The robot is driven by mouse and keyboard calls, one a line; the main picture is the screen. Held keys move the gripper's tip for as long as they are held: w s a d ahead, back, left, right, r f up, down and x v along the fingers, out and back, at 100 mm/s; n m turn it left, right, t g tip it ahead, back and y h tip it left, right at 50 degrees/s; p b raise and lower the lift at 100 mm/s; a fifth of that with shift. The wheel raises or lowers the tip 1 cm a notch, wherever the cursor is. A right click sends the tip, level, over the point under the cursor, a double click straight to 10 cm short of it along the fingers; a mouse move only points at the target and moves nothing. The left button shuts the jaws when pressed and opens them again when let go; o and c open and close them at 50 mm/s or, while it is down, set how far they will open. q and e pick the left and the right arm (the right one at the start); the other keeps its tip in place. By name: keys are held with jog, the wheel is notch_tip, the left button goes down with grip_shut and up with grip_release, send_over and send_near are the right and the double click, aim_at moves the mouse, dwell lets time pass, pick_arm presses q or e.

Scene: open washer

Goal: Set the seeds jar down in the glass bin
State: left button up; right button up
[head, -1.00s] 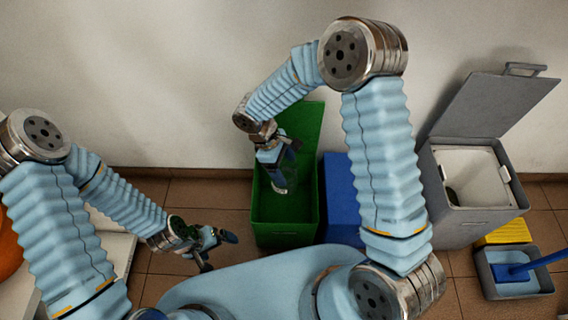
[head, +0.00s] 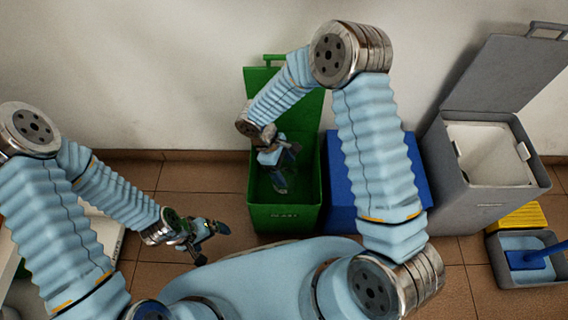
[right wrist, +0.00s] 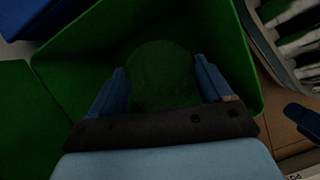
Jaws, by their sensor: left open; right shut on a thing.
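In the head view the jar is hard to make out behind the fingers. My left gripper (head: 209,243) is open and empty, left of the bin above the floor.
A blue bin (head: 343,180) stands right beside the green one. A grey bin (head: 490,205) with its lid up is further right. A grey tub (head: 512,268) with a blue-handled tool and a yellow object (head: 520,217) lie at far right.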

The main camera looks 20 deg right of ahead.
notch_tip(320, 180, down, 14)
jog(key=b, duration=0.9)
jog(key=shift+f, duration=0.2)
jog(key=shift+f+b, duration=0.4)
jog(key=shift+b, duration=0.15)
jog(key=o, duration=1.5)
jog(key=shift+r, duration=0.15)
jog(key=shift+v, duration=3.7)
jog(key=p+v, duration=0.3)
jog(key=v, duration=1)
jog(key=shift+a+r, duration=0.1)
jog(key=shift+r, duration=0.25)
